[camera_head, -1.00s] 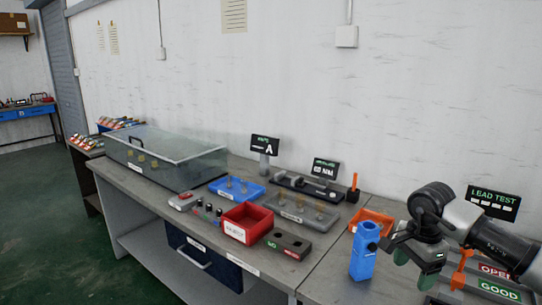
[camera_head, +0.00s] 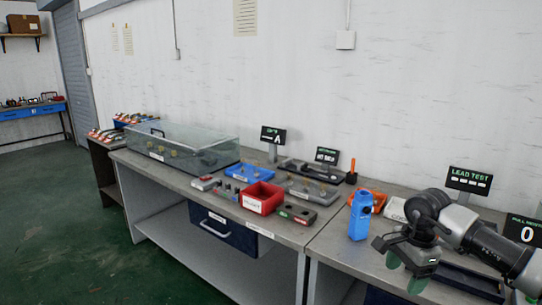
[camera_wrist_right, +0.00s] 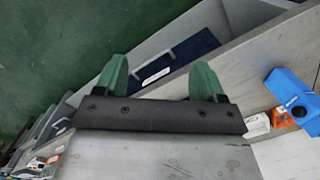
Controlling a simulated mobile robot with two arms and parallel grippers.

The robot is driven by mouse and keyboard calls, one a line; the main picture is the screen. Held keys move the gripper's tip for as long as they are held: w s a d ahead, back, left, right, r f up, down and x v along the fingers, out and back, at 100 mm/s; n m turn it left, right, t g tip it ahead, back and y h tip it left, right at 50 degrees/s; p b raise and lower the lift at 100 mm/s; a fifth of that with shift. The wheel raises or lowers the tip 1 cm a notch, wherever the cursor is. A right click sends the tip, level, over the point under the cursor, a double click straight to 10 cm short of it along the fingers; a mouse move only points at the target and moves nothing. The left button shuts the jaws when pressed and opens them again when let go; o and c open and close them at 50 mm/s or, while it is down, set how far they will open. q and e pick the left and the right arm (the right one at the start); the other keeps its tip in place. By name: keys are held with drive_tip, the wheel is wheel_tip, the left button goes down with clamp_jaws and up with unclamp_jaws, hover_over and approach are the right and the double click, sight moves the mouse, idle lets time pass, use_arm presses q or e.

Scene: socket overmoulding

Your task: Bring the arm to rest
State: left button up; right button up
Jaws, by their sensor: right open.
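My right gripper (camera_head: 405,274) is at the right of the head view, in front of and above the front edge of the right-hand bench (camera_head: 335,246). Its green fingers point down. In the right wrist view the two green fingertips (camera_wrist_right: 160,68) stand wide apart with nothing between them, so it is open and empty. Below them show the bench edge, a dark blue drawer and the green floor. My left gripper is not in view.
A blue holder (camera_head: 360,216) stands left of my right gripper; it also shows in the wrist view (camera_wrist_right: 292,92). A red bin (camera_head: 263,198), blue tray (camera_head: 249,173), grey tray (camera_head: 308,190) and glass-covered case (camera_head: 185,150) sit on the left bench. Displays (camera_head: 469,181) stand behind my arm.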

drive_tip(key=w+a+f+m+t+y, duration=0.1)
drive_tip(key=w+a+f+m+y, duration=0.2)
drive_tip(key=a+f+m+y, duration=0.9)
drive_tip(key=s+f+m+t+h+p, duration=0.3)
drive_tip(key=f+m+t, duration=0.7)
drive_tip(key=f+m, duration=0.95)
drive_tip(key=s+d+f+m+g+h+b, duration=0.1)
drive_tip(key=s+d+f+m+h, duration=0.25)
drive_tip(key=s+f+m, duration=0.45)
drive_tip(key=s+d+f+m+g+h, duration=0.1)
drive_tip(key=s+d+f+m+h, duration=0.3)
drive_tip(key=s+f, duration=0.6)
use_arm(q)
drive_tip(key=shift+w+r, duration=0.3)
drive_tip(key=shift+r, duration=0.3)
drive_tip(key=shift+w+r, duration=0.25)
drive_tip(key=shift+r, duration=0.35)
use_arm(e)
drive_tip(key=s+f+m+g, duration=0.2)
drive_tip(key=s+f+m, duration=0.1)
drive_tip(key=s, duration=0.7)
drive_tip(key=s+f+m+g+h, duration=0.1)
drive_tip(key=s+f+m+g, duration=0.2)
drive_tip(key=s, duration=0.7)
drive_tip(key=s+f+m+g+h, duration=0.1)
drive_tip(key=s+f+m+g, duration=0.2)
drive_tip(key=s, duration=0.7)
drive_tip(key=shift+a+m, duration=0.45)
drive_tip(key=shift+m, duration=0.4)
